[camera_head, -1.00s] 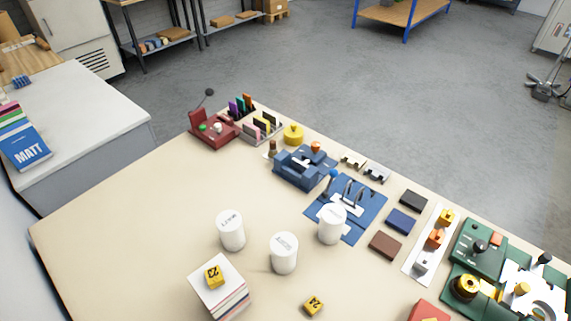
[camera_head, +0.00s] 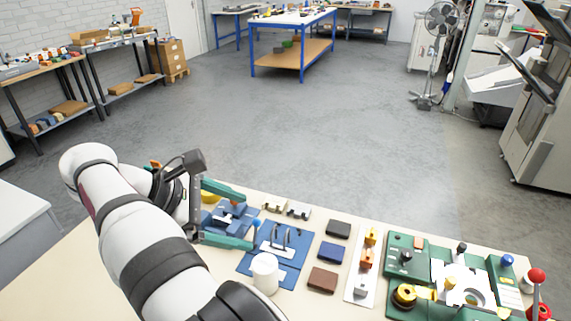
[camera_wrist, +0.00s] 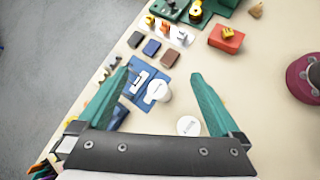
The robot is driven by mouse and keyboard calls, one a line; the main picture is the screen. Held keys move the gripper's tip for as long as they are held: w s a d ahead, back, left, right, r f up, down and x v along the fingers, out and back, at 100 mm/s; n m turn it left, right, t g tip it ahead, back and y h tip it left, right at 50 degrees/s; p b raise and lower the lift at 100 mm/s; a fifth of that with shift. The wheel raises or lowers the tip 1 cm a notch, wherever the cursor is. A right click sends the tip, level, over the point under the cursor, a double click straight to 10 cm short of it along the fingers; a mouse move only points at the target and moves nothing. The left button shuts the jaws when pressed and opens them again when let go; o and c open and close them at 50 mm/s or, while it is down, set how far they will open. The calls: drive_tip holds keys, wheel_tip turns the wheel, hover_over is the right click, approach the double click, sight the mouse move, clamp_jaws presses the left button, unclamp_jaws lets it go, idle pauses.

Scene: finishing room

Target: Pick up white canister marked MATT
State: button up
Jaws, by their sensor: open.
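A white canister (camera_head: 265,272) stands upright at the near edge of a blue plate (camera_head: 290,240) in the head view. It also shows in the wrist view (camera_wrist: 159,91), between the lines of my fingers. A second white canister (camera_wrist: 188,126) stands nearer my palm, beside the right finger. The lid lettering is too small to read, so I cannot tell which is marked MATT. A third canister from the earlier head view is hidden or out of view. My gripper (camera_head: 248,220) is open and empty, with teal fingers; its fingers also show in the wrist view (camera_wrist: 160,74).
Black, blue and brown blocks (camera_head: 323,279) lie right of the plate. A white strip (camera_head: 362,283) with small parts and a green fixture (camera_head: 408,258) stand further right. A red block (camera_wrist: 226,38) lies apart on the table.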

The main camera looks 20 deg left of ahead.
drive_tip(key=s+a+f+n+t+y, duration=0.25)
drive_tip(key=s+a+n, duration=0.25)
drive_tip(key=s+a, duration=0.3)
drive_tip(key=s+a+f+n+t+y, duration=0.1)
drive_tip(key=s+a+f+n+t, duration=0.4)
drive_tip(key=a, duration=0.6)
drive_tip(key=shift+g+h, duration=0.25)
drive_tip(key=shift+g, duration=0.4)
drive_tip(key=f, duration=1.6)
drive_tip(key=shift+s+d+f, duration=0.25)
drive_tip(key=shift+d+f, duration=0.05)
drive_tip(key=shift+d, duration=0.05)
drive_tip(key=x, duration=0.7)
drive_tip(key=shift+s+f, duration=0.1)
drive_tip(key=shift+w+d+f, duration=0.1)
drive_tip(key=shift+w+f, duration=0.05)
drive_tip(key=shift+w, duration=0.2)
clamp_jaws()
